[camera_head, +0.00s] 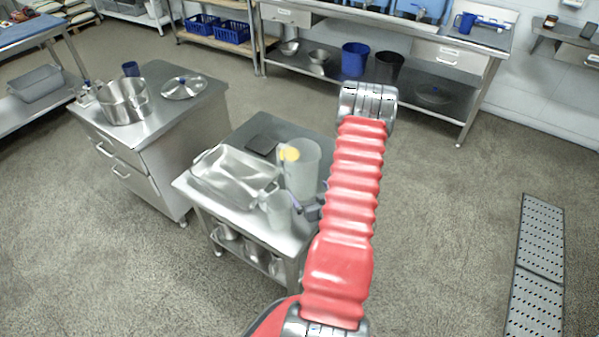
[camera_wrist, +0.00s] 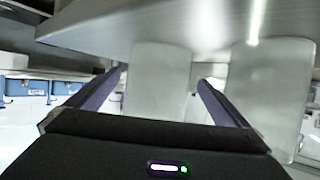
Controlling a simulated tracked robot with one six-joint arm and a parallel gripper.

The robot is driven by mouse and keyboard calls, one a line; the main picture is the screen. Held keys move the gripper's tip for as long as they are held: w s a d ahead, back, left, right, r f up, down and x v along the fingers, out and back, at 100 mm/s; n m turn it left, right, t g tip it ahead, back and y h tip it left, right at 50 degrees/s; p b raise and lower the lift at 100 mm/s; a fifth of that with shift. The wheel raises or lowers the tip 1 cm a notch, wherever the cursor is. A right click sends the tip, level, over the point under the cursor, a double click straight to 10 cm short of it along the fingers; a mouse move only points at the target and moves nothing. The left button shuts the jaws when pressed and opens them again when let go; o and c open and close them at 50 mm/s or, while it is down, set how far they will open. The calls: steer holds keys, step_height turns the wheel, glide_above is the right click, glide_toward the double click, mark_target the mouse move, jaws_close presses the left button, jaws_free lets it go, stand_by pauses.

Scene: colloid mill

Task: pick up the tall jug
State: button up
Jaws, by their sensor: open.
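The tall jug (camera_head: 304,172) is translucent and stands upright on the small steel table, just left of my arm in the head view. A shorter translucent jug (camera_head: 279,210) stands in front of it. My gripper (camera_head: 309,209) is low by the tabletop, beside the jugs and partly hidden by my arm. In the wrist view, which looks upside down, my open gripper (camera_wrist: 160,84) has one translucent jug (camera_wrist: 158,72) showing between its fingers, apparently the tall one. Another jug (camera_wrist: 266,95) stands outside the fingers at the right. Nothing is held.
A steel tray (camera_head: 229,179) and a dark flat item (camera_head: 261,145) share the small table (camera_head: 240,217). A cabinet (camera_head: 151,143) with a pot (camera_head: 123,101) stands to the left. Open floor lies to the right, with perforated grey panels (camera_head: 538,250) there.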

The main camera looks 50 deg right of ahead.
steer(key=w+d, duration=0.1)
steer(key=w, duration=0.1)
steer(key=w+d, duration=0.1)
steer(key=shift+w+d, duration=0.15)
steer(key=shift+w, duration=0.25)
steer(key=shift+x, duration=2.5)
steer(key=c, duration=0.8)
steer(key=shift+r, duration=0.15)
glide_toward(296, 154)
steer(key=shift+x, duration=2.15)
